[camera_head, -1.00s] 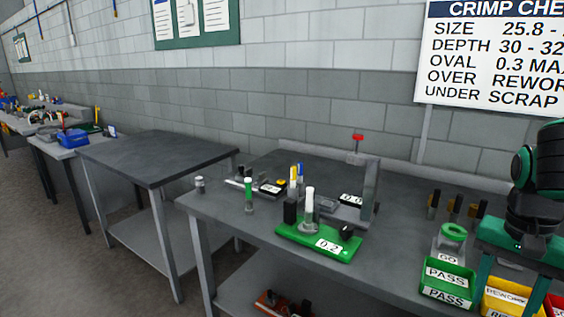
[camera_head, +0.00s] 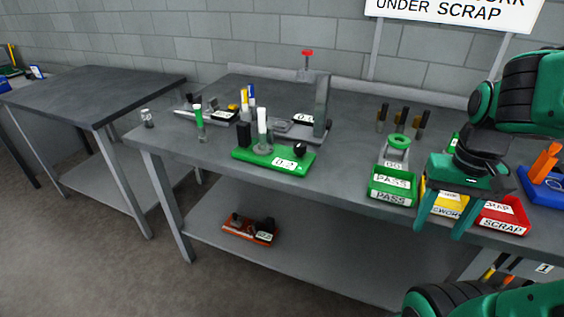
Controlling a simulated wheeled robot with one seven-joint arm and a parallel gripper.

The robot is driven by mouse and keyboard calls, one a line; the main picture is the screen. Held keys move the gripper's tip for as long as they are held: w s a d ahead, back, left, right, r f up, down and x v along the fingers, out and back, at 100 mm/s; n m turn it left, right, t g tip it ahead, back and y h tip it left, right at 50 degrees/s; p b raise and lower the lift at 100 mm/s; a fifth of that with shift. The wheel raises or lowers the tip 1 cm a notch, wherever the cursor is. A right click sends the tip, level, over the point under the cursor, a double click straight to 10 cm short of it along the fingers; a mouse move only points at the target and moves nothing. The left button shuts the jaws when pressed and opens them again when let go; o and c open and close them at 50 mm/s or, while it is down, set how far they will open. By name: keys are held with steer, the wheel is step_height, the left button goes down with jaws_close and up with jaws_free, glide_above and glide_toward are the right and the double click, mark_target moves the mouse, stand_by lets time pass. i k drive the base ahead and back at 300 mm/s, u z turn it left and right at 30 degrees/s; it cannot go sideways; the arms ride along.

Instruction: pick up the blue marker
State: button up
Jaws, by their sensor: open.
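The blue marker (camera_head: 251,91) is a thin upright thing with a blue top and pale body, in the back middle of the workbench. It stands close beside a yellow-topped marker (camera_head: 244,97); its lower end is partly hidden behind nearer things. My gripper (camera_head: 441,229) is at the right, in front of the bins, well to the right of the marker. Its two teal fingers are apart with nothing between them.
A green gauge base (camera_head: 255,157) with a white post (camera_head: 262,128) and black block (camera_head: 244,135) stands in front of the markers. A green-topped marker (camera_head: 199,122) is left. A grey upright stand (camera_head: 323,107) is right. PASS (camera_head: 392,186) and SCRAP (camera_head: 502,216) bins line the front edge.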

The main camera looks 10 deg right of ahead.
mark_target(250, 86)
steer(key=u, duration=0.5)
steer(key=k, duration=1.15)
steer(key=u, duration=1.05)
steer(key=i, duration=2.5)
steer(key=z, duration=1.2)
steer(key=i, duration=0.85)
steer(key=z, duration=0.5)
